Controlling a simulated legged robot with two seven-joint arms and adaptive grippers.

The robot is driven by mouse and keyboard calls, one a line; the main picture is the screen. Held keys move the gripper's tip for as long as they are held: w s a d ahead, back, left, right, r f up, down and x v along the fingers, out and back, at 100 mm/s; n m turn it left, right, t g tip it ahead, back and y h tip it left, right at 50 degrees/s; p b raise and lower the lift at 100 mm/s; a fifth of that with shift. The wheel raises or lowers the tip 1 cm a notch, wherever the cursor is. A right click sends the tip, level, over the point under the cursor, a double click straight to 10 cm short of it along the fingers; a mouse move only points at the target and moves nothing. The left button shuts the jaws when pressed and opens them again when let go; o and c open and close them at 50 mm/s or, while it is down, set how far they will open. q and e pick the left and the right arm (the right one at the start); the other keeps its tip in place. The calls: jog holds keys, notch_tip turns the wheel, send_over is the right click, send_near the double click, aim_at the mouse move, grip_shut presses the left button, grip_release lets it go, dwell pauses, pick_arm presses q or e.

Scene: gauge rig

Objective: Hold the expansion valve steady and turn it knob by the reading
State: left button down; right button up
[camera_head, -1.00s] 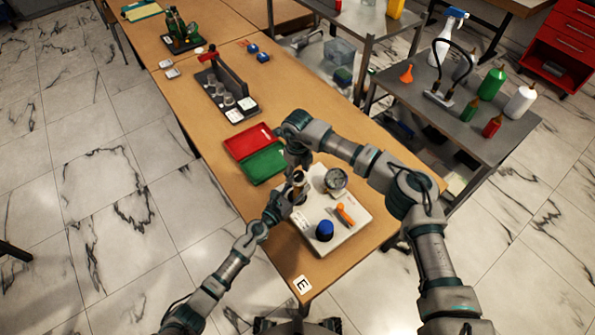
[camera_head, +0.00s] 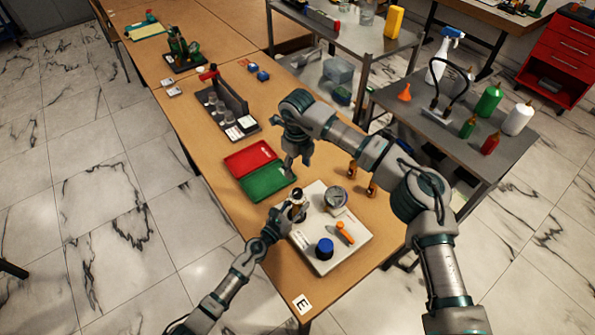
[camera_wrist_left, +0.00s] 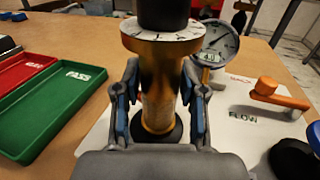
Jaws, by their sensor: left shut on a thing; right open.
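The expansion valve (camera_head: 298,197) stands upright on a white board (camera_head: 322,262). In the left wrist view it has a brass body (camera_wrist_left: 160,85), a white graduated dial plate and a black knob (camera_wrist_left: 163,14), cut off at the top. My left gripper (camera_head: 292,214) is shut around the brass body, one finger on each side, below the dial. My right gripper (camera_head: 288,172) is open and empty, above and behind the valve, near the green tray.
An orange-handled flow lever (camera_head: 344,232) and a blue knob (camera_head: 324,248) are on the board's near right. Red (camera_head: 249,157) and green (camera_head: 268,182) trays lie behind left, the green marked PASS.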

pick_arm(q)
jog(key=c, duration=0.6)
grip_release()
jog(key=shift+a, duration=0.1)
